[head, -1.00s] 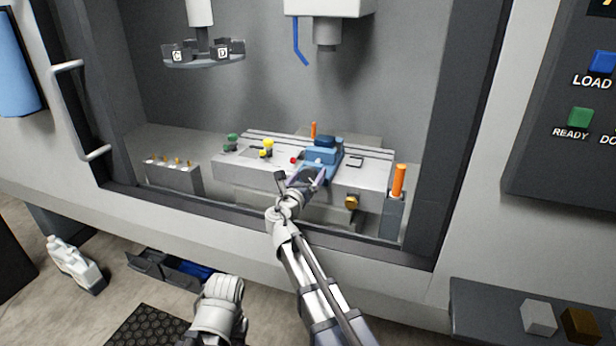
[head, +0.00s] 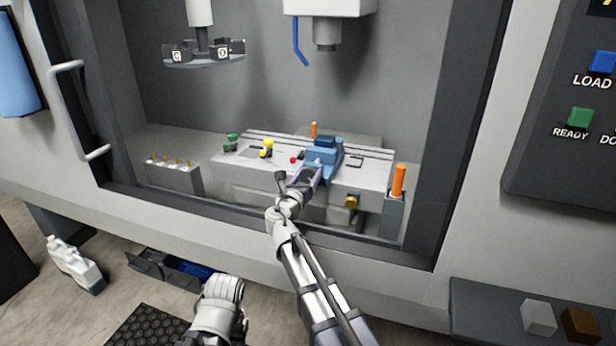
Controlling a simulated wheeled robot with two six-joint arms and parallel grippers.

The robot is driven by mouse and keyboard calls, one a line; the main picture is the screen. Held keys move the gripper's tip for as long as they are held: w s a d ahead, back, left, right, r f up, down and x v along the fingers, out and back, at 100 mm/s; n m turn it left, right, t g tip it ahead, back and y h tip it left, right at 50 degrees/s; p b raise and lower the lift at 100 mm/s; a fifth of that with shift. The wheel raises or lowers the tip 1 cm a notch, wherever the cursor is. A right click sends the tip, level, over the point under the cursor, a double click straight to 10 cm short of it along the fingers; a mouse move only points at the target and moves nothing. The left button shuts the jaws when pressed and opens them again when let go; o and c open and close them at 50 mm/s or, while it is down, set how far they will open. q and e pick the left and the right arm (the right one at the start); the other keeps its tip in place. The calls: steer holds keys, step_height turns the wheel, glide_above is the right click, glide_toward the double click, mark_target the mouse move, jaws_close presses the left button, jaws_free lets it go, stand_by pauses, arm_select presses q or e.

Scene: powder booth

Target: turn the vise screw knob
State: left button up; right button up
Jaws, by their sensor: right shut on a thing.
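The blue vise (head: 323,156) sits on the grey machine table (head: 366,178) inside the booth. My right gripper (head: 308,177) reaches in from below and is at the near end of the vise. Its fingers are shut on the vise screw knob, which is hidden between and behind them. My left gripper's fingers are not in view; only a white part of my own arm shows at the bottom.
Yellow (head: 267,148) and green (head: 232,142) pieces and a small red button (head: 293,160) are left of the vise. An orange post (head: 399,180) stands at the right. The booth's front sill (head: 250,222) lies under my right arm.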

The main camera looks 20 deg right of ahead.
steer(key=m, duration=1.2)
steer(key=shift+s+d+m, duration=0.1)
steer(key=shift+m, duration=0.2)
steer(key=m, duration=0.6)
steer(key=shift+f, duration=0.1)
steer(key=m, duration=0.6)
steer(key=shift+f+m, duration=0.1)
steer(key=shift+m, duration=0.2)
steer(key=o, duration=1.4)
steer(key=shift+v, duration=3.9)
